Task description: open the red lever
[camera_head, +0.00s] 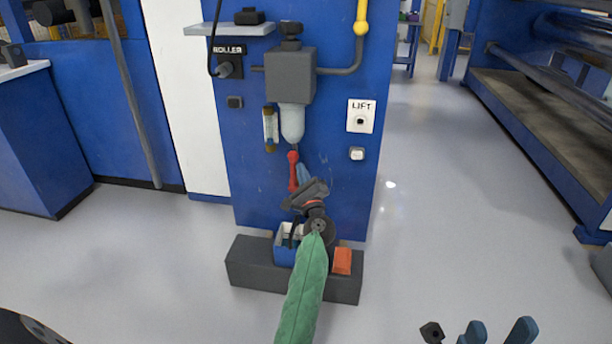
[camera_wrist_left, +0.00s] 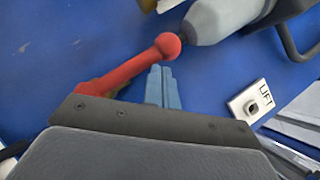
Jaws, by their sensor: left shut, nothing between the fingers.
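The red lever (camera_head: 293,172) hangs on the front of the blue machine panel, just below a pale filter bowl. In the left wrist view the red lever (camera_wrist_left: 132,72) runs slantwise, with a round ball end near the bowl. My left gripper (camera_head: 301,168), on the green-sleeved arm, is right in front of the panel. Its blue fingers (camera_wrist_left: 160,70) are together and empty, just right of the lever and below its ball end. I cannot tell whether they touch it. The lever's far end is partly hidden by my gripper body. My right gripper (camera_head: 498,328) is low at the right, its blue fingers spread.
The grey regulator block (camera_head: 290,75) and filter bowl (camera_head: 292,122) are above the lever. The LIFT plate (camera_head: 361,116) is to the right. A dark plinth (camera_head: 250,268) with a blue bin (camera_head: 284,256) and an orange block (camera_head: 342,261) stands below.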

